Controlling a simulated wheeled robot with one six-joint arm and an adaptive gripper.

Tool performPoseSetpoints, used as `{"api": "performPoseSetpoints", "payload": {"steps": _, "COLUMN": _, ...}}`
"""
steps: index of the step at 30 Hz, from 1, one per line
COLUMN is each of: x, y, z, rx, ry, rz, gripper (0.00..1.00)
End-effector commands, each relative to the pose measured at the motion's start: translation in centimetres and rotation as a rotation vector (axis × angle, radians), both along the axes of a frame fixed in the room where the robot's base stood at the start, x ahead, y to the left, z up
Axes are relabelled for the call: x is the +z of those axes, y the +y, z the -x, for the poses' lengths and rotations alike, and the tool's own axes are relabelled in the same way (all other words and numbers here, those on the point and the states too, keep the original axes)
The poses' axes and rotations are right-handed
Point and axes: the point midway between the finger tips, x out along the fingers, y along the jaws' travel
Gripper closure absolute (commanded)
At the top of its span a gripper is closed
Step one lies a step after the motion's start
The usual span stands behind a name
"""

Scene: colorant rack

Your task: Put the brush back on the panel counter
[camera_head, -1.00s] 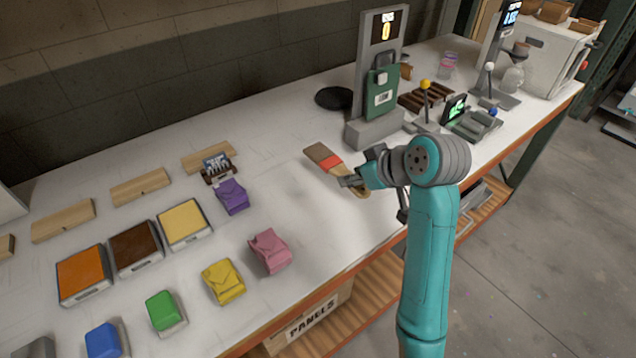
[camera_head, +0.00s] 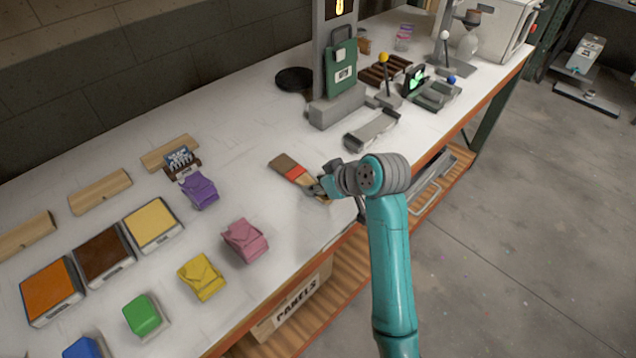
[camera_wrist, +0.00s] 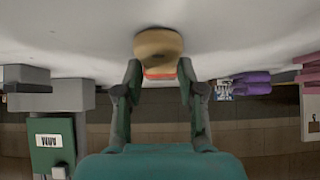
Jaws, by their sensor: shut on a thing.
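The brush (camera_head: 292,171) has dark bristles, a red band and a tan wooden handle. My gripper (camera_head: 318,188) is shut on its handle in the head view, with the bristles pointing left and away from my arm. In the wrist view the round tan handle end (camera_wrist: 158,44) and a strip of the red band show between the two fingers of my gripper (camera_wrist: 158,75). The brush is over the white counter (camera_head: 240,140); I cannot tell whether it touches the surface.
A pink packet (camera_head: 244,240), a purple packet (camera_head: 199,190) and a yellow packet (camera_head: 201,277) stand to the left. A grey stand with a green box (camera_head: 341,68) is behind the brush. The counter around the brush is clear.

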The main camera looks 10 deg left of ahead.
Motion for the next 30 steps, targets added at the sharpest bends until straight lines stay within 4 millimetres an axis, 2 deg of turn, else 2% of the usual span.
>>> {"api": "performPoseSetpoints", "payload": {"steps": 6, "x": 0.0, "y": 0.0, "z": 0.0, "rx": 0.0, "ry": 0.0, "rz": 0.0, "gripper": 0.96}}
{"api": "performPoseSetpoints", "payload": {"steps": 7, "x": -0.1, "y": 0.0, "z": 0.0, "rx": 0.0, "ry": 0.0, "rz": 0.0, "gripper": 0.59}}
{"api": "performPoseSetpoints", "payload": {"steps": 9, "x": -0.1, "y": 0.0, "z": 0.0, "rx": 0.0, "ry": 0.0, "rz": 0.0, "gripper": 0.41}}
{"api": "performPoseSetpoints", "payload": {"steps": 10, "x": -0.1, "y": 0.0, "z": 0.0, "rx": 0.0, "ry": 0.0, "rz": 0.0, "gripper": 0.36}}
{"api": "performPoseSetpoints", "payload": {"steps": 22, "x": 0.4, "y": -0.3, "z": 0.1, "rx": -0.001, "ry": -0.003, "rz": 0.0, "gripper": 0.36}}
{"api": "performPoseSetpoints", "payload": {"steps": 30, "x": 3.6, "y": -2.8, "z": 2.0, "rx": -0.001, "ry": -0.005, "rz": -0.001, "gripper": 0.36}}
